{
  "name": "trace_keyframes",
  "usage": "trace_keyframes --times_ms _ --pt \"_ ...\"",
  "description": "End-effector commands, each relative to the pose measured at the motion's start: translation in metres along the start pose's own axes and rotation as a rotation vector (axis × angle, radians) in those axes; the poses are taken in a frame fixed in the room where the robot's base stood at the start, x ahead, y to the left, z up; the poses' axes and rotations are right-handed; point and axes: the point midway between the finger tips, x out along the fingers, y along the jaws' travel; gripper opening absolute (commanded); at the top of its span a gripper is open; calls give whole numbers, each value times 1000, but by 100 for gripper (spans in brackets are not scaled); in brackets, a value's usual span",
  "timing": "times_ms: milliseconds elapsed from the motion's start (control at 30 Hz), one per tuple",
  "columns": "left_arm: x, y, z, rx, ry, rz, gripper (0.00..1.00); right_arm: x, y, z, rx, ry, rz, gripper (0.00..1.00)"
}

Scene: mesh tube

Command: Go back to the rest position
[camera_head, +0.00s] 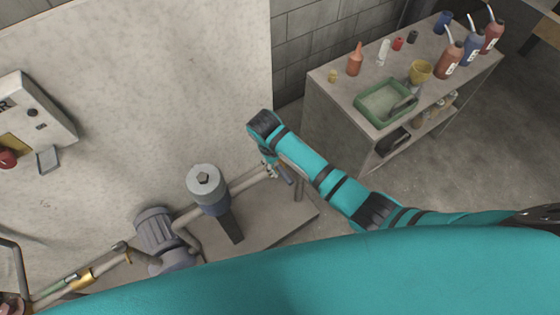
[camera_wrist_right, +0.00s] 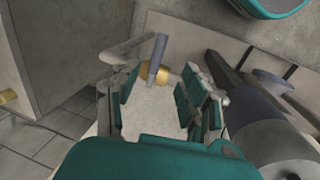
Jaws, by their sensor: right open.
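My right gripper (camera_head: 270,168) is at the end of the teal arm, beside the pipe near the wall, and is small and partly hidden in the head view. In the right wrist view, the gripper (camera_wrist_right: 160,90) has its two fingers wide apart with nothing held between them. A brass fitting (camera_wrist_right: 162,74) with a blue-grey handle (camera_wrist_right: 158,52) shows beyond the fingers, in the gap between them. The handle (camera_head: 285,175) also shows in the head view just right of the gripper. I cannot tell whether a finger touches it. My left gripper is out of view.
A grey filter housing (camera_head: 206,188) and a motor (camera_head: 157,230) stand left of the gripper, close to the pipe. A shelf bench (camera_head: 330,90) with a green tray (camera_head: 360,112), bottles and cups stands at the upper right.

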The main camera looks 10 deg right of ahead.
Motion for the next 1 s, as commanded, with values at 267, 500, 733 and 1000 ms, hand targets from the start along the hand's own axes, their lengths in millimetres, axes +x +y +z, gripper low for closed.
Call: trace_keyframes --times_ms 267,500,733,1000 --pt "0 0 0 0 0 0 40 -3 0 0 0 0 0 44" --pt "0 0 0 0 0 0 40 -3 0 0 0 1 -1 44" --pt "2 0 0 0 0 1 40 21 -4 10 3 -6 -18 44" --pt "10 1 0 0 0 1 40 160 -26 92 40 8 -115 44"
